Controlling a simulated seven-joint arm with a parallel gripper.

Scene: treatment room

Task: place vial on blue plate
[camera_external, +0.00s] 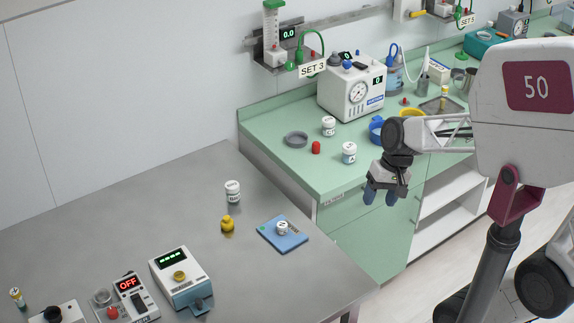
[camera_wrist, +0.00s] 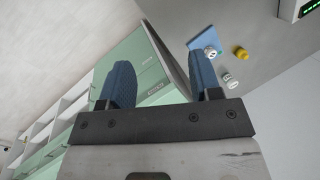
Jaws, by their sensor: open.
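A flat blue plate (camera_external: 270,236) lies near the right edge of the grey table, with a small white capped container (camera_external: 282,228) on it. A white labelled vial (camera_external: 233,188) stands upright on the table, left of and behind the plate. In the wrist view, the blue plate (camera_wrist: 203,38), the container on it (camera_wrist: 211,51) and the white vial (camera_wrist: 229,80) show at the upper right. My gripper (camera_external: 379,196) is open and empty, with blue fingers, in front of the green cabinet and right of the plate. It also shows in the wrist view (camera_wrist: 158,70), fingers apart.
A scale (camera_external: 180,278) and a device reading OFF (camera_external: 128,297) stand at the table's front. The green counter (camera_external: 275,125) behind holds bottles, a red cap and a gauge box (camera_external: 352,88).

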